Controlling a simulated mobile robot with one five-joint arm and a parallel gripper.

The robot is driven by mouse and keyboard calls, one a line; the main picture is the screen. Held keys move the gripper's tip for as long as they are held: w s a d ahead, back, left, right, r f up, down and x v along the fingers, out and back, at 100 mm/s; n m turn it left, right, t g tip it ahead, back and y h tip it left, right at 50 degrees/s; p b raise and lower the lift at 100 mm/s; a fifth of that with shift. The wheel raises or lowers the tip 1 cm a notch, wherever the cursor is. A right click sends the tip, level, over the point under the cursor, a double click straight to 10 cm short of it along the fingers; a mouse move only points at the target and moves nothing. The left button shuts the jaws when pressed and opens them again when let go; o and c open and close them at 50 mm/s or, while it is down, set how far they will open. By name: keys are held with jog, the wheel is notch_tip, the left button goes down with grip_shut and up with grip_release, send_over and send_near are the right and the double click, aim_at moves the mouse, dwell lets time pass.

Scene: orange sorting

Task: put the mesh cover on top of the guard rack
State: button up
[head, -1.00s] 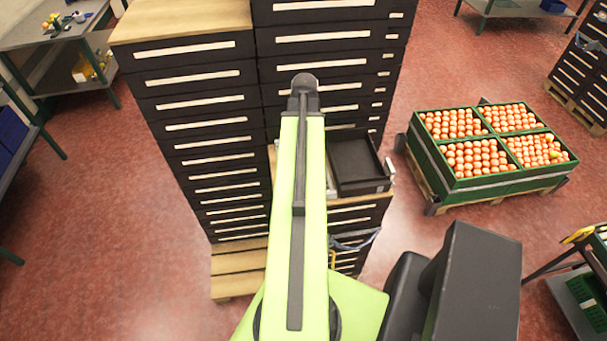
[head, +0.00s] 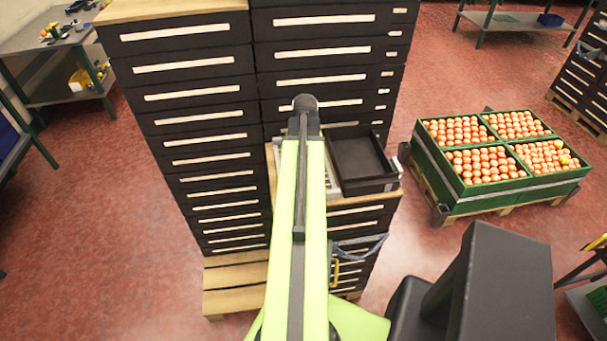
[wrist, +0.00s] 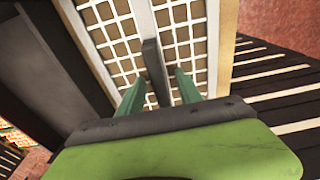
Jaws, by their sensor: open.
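The mesh cover (wrist: 190,35) is a pale square grid with a dark upright bar (wrist: 153,65), apparently its handle. It lies on the low cabinet's wooden top, and in the head view part of it (head: 332,182) shows just right of my arm. My gripper (wrist: 158,88) has two green fingers, open, one on each side of the bar. I cannot tell whether they touch it. In the head view my arm hides the gripper. I cannot pick out a guard rack for certain in either view.
A black open tray (head: 360,158) stands on the same top, right of the mesh. Tall black drawer cabinets (head: 195,120) rise behind and to the left. A green crate of oranges (head: 480,195) on a pallet stands at right. Red floor is clear at left.

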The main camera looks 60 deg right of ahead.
grip_shut()
dwell(0.3)
jog(key=shift+r, duration=0.1)
jog(key=shift+r+p, duration=0.6)
jog(key=shift+p, duration=0.25)
jog(key=r+p, duration=0.2)
jog(key=s+r+p, duration=0.1)
jog(key=r+p, duration=0.1)
jog(key=shift+a, duration=0.1)
jog(key=s+r+p, duration=0.5)
jog(key=s, duration=0.5)
jog(key=shift+s+a+r+p, duration=0.15)
jog(key=shift+s+r+p, duration=0.2)
